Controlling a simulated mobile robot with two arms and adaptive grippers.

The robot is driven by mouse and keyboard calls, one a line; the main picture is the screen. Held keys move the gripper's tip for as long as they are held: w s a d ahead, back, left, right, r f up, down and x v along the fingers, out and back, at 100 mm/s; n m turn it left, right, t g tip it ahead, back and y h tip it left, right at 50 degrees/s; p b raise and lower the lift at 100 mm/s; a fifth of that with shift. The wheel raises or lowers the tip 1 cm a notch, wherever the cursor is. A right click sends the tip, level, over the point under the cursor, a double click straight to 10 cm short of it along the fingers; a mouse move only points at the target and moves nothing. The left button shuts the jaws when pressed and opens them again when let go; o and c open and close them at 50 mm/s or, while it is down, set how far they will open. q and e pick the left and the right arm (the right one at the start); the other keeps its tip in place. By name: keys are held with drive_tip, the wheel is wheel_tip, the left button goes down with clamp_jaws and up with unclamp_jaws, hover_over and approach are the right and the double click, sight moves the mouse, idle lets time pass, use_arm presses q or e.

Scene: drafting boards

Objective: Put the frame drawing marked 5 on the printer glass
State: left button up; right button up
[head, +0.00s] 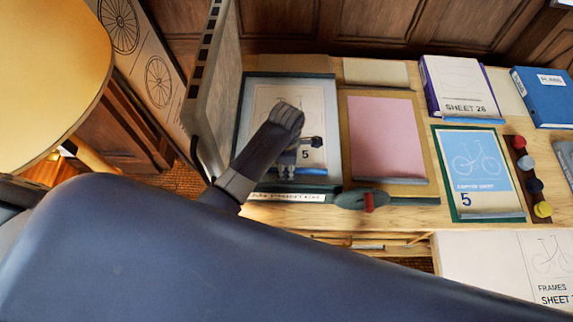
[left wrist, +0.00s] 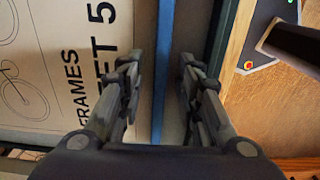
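The frame drawing marked 5 (head: 258,110) is a pale sheet with a faint frame picture. It lies on the printer glass (head: 247,128), a teal-edged bed beside a raised lid. In the left wrist view the sheet (left wrist: 62,30) reads "FRAMES" and a word ending in "ET 5". A blue strip (head: 315,171) runs along its near edge. My left gripper (head: 287,170) is over this near edge, pointing down. In the left wrist view its fingers (left wrist: 160,88) are apart, with the blue strip (left wrist: 163,60) between or below them; no grip shows. My right gripper is not in view.
The raised lid (head: 215,90) stands left of the glass. A pink sheet (head: 385,135) lies on a board to the right, then a blue caption sheet marked 5 (head: 478,165). A green lever with a red knob (head: 362,200) is in front. Boxes stand at the back.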

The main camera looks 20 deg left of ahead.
use_arm(q)
drive_tip(key=shift+r, duration=0.35)
wheel_tip(320, 180, up, 11)
drive_tip(key=shift+r, duration=0.2)
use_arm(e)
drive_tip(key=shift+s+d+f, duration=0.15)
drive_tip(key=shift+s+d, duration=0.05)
use_arm(q)
drive_tip(key=shift+s, duration=0.1)
idle(0.4)
